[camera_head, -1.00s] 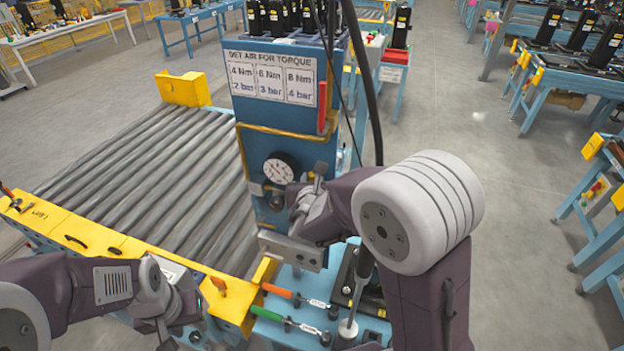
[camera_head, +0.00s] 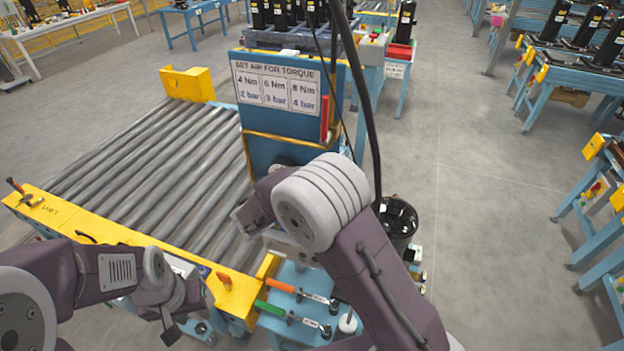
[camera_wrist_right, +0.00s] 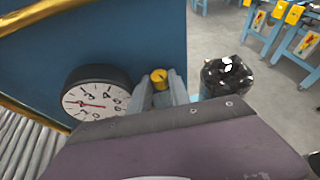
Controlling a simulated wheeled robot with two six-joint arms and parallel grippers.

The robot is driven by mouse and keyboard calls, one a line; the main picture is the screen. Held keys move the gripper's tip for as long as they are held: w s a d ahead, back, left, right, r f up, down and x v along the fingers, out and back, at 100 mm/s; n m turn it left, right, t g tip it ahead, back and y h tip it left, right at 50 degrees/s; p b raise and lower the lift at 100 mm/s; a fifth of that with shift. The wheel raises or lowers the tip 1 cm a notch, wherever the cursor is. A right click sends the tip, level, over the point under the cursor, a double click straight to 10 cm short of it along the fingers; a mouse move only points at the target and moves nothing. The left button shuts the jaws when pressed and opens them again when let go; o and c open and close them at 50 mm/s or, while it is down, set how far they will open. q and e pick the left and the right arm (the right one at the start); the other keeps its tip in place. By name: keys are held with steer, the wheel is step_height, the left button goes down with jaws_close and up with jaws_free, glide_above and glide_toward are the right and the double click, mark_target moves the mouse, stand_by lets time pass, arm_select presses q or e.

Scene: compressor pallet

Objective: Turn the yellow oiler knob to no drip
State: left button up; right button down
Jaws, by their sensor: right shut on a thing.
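The yellow oiler knob (camera_wrist_right: 160,79) shows in the right wrist view, beside the blue panel. My right gripper (camera_wrist_right: 162,86) has its two grey fingers on either side of the knob and is shut on it. In the head view my right arm covers the knob and the right fingertips. My left gripper (camera_head: 172,325) hangs low at the front left, away from the knob, and its finger opening is not clear.
A round pressure gauge (camera_wrist_right: 95,97) sits left of the knob. The blue panel (camera_head: 262,127) carries a torque chart (camera_head: 276,86). Orange-handled (camera_head: 282,286) and green-handled (camera_head: 272,308) tools lie below. A black bin (camera_head: 397,224) stands right of my arm.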

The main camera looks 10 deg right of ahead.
steer(key=shift+m+h, duration=0.3)
steer(key=c, duration=1.3)
jaws_free()
steer(key=shift+o, duration=0.5)
steer(key=shift+r, duration=0.1)
steer(key=shift+r+p, duration=0.1)
steer(key=shift+p, duration=0.2)
